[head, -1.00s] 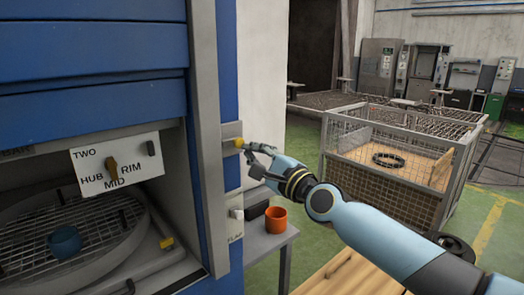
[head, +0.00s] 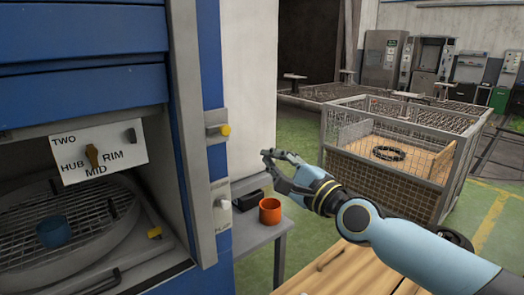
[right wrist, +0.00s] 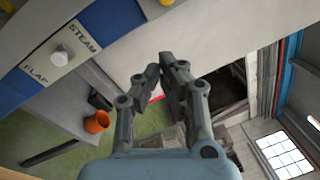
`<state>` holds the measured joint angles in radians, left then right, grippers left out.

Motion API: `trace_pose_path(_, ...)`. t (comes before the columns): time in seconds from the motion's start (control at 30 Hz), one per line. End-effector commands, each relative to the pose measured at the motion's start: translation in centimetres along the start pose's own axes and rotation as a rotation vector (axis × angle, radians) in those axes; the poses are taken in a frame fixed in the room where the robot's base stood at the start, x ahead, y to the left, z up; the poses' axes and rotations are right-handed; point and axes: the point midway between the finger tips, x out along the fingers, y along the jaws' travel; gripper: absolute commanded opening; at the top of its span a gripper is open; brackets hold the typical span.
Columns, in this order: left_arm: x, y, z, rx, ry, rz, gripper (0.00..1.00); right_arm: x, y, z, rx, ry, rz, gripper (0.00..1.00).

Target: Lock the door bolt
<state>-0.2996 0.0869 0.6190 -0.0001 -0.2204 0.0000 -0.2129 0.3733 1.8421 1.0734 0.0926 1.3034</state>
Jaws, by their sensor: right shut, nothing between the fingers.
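The door bolt shows in the head view as a yellow knob (head: 225,130) on a grey bracket on the blue cabinet's right post, beside the opening. My right gripper (head: 268,157) is to the right of the knob and slightly below it, apart from it, in front of the pale wall. In the right wrist view the gripper's fingers (right wrist: 170,62) come together with nothing between them. A yellow part shows at the top edge of that view; I cannot tell whether it is the bolt knob. My left gripper is not seen.
The opening holds a round mesh turntable (head: 95,235) with a blue cup (head: 53,232). A sign with a dial (head: 98,153) hangs above it. A grey side table (head: 250,232) carries an orange cup (head: 270,211). A wire crate (head: 400,160) stands behind my right arm.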

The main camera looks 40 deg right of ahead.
Motion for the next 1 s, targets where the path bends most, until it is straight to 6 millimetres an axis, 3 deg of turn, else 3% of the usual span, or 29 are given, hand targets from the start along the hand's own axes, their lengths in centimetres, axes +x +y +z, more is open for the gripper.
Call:
trace_pose_path(0.1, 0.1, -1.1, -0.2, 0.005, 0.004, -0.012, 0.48, -1.9, 0.1, 0.0, 0.0, 0.0, 0.002, 0.0)
trace_pose_path(0.23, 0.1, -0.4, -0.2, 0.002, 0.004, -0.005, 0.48, -2.9, 0.0, 0.0, -0.001, 0.0, 0.0, 0.0)
trace_pose_path(0.43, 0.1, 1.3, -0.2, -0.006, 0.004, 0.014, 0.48, -3.2, 0.0, 0.0, 0.0, 0.0, -0.001, 0.0)
trace_pose_path(0.87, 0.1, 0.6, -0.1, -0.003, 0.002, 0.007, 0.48, -3.1, 0.0, 0.0, -0.001, 0.0, 0.0, 0.0)
trace_pose_path(1.0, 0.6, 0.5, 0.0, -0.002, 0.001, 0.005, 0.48, -3.4, 2.0, -1.4, -0.053, 0.022, 0.029, 0.0)
